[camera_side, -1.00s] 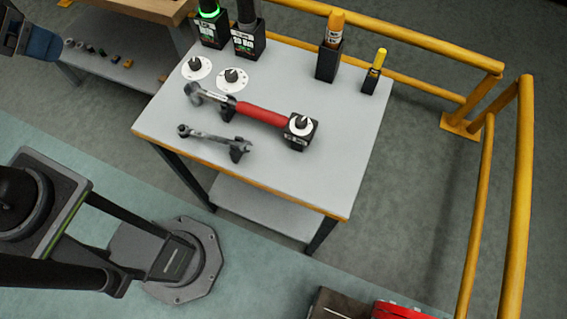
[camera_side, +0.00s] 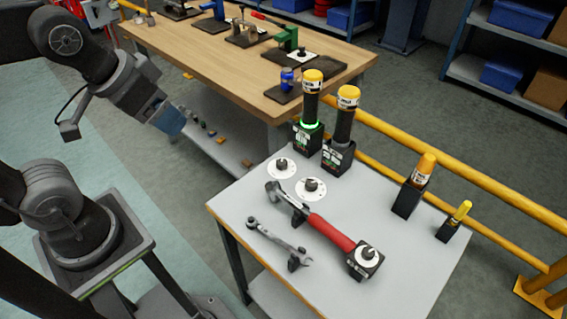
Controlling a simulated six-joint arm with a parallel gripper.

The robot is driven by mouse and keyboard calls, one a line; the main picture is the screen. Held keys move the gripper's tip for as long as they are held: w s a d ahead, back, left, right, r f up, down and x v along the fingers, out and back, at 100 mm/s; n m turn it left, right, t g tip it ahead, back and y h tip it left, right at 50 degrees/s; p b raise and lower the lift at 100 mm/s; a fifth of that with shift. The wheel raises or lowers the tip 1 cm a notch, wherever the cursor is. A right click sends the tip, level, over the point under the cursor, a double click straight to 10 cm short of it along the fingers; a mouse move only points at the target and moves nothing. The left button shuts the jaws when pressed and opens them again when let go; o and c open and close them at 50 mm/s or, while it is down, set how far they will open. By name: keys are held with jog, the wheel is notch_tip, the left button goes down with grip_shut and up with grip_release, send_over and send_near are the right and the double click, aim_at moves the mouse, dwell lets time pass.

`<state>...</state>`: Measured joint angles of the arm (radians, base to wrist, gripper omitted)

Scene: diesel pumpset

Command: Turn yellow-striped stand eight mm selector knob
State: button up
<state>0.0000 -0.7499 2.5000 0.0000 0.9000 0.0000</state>
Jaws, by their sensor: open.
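Two upright tools with yellow caps stand in black labelled stands at the back left of the grey table. The left stand (camera_side: 307,138) has a glowing green ring; the right stand (camera_side: 338,158) has none. In front of them are two white dials with dark selector knobs, a left knob (camera_side: 282,164) and a right knob (camera_side: 311,184). Yellow striping and the eight mm mark are too small to make out. My gripper (camera_side: 172,120) is at the upper left, well away from the knobs and touching none of them. Its fingers are hard to make out at its bluish end.
A red-handled wrench (camera_side: 330,233) ends at a black block with another dial (camera_side: 368,254). A small wrench (camera_side: 280,243) lies in front. Two yellow-topped holders (camera_side: 408,198) (camera_side: 448,230) stand right. A yellow rail (camera_side: 470,180) runs behind; a wooden bench (camera_side: 200,50) stands beyond.

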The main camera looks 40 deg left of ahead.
jog(key=shift+c, duration=0.5)
jog(key=shift+w+r, duration=0.1)
jog(key=shift+w, duration=0.1)
jog(key=shift+c, duration=0.6)
jog(key=n+g, duration=0.6)
jog(key=n, duration=0.8)
send_over(282, 162)
notch_tip(282, 162, down, 18)
notch_tip(282, 162, down, 13)
jog(key=shift+f, duration=0.1)
jog(key=c, duration=0.9)
